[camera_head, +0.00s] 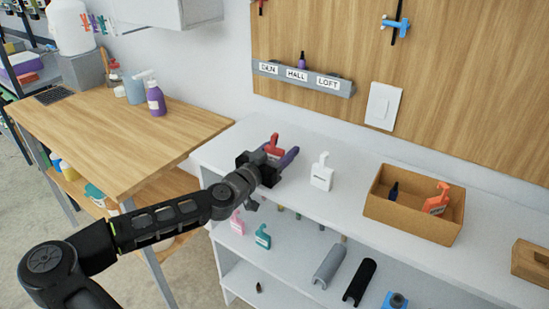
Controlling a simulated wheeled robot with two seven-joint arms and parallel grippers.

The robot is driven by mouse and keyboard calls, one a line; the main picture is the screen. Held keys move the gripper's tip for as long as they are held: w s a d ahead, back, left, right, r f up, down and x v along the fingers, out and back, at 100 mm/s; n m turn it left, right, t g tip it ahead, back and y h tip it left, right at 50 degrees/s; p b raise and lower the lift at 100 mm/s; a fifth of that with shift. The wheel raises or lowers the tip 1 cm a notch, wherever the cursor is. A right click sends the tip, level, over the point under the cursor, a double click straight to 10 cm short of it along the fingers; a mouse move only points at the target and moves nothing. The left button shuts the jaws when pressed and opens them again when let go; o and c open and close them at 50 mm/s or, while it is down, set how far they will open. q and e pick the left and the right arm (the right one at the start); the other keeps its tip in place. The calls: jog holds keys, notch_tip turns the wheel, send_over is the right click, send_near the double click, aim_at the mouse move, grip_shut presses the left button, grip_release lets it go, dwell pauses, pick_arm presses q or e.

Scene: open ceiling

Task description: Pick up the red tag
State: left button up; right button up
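A red tag (273,146) with a hooked top stands on the white shelf top, partly hidden behind my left gripper (270,160). That gripper is at the tag, with its fingers spread and the tag showing between them. I cannot tell whether either finger touches it. My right gripper is not in view.
A white tag (321,172) stands just right of my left gripper. Pink (237,222) and teal (263,237) tags are on the shelf below. A labelled grey rack (303,78) is on the wooden board behind. A wooden table (115,135) stands left.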

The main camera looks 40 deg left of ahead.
pick_arm(q)
jog(key=c, duration=0.9)
notch_tip(320, 180, up, 10)
jog(key=shift+p, duration=0.55)
dwell(0.5)
